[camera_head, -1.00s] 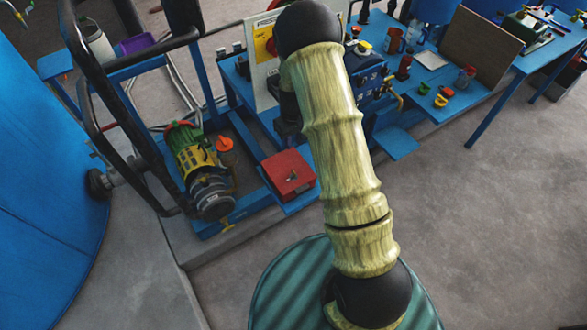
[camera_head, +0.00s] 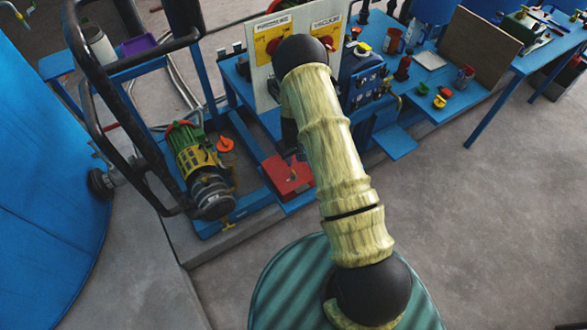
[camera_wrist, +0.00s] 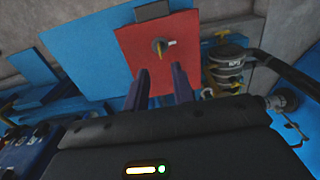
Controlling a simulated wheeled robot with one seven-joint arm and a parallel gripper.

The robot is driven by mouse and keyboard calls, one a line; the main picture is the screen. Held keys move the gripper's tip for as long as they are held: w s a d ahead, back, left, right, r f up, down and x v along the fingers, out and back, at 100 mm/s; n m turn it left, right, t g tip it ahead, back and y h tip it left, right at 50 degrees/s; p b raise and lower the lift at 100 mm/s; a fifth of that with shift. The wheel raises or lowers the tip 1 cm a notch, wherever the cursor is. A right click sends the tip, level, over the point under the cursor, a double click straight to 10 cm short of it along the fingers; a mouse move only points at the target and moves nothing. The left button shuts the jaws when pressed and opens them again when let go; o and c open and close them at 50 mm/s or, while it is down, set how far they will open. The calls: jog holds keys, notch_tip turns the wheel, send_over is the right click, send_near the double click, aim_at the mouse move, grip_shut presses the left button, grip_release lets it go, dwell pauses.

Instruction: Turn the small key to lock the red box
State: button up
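The red box (camera_head: 284,183) sits on a blue stand low in the middle of the head view. The wrist view shows its red face (camera_wrist: 182,57) with the small key (camera_wrist: 159,46) standing out from it, a pale mark beside it. My gripper (camera_wrist: 160,70) has two dark fingers spread apart with nothing between them. In the wrist view the key lies just beyond the fingertips, roughly in line with the gap. In the head view my gripper hangs over the box's back part, and the key cannot be made out clearly there.
A yellow and grey motor pump (camera_head: 200,165) stands left of the box. A panel with PRESSURE and VACUUM signs (camera_head: 262,60) rises behind it, partly hidden by my arm. A black rail (camera_head: 130,110) runs at the left. The floor at right is clear.

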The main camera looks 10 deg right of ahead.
aim_at(294, 174)
notch_tip(294, 174, down, 8)
jog(key=shift+r+p, duration=0.1)
jog(key=shift+p, duration=0.55)
jog(key=shift+c, duration=0.3)
grip_shut()
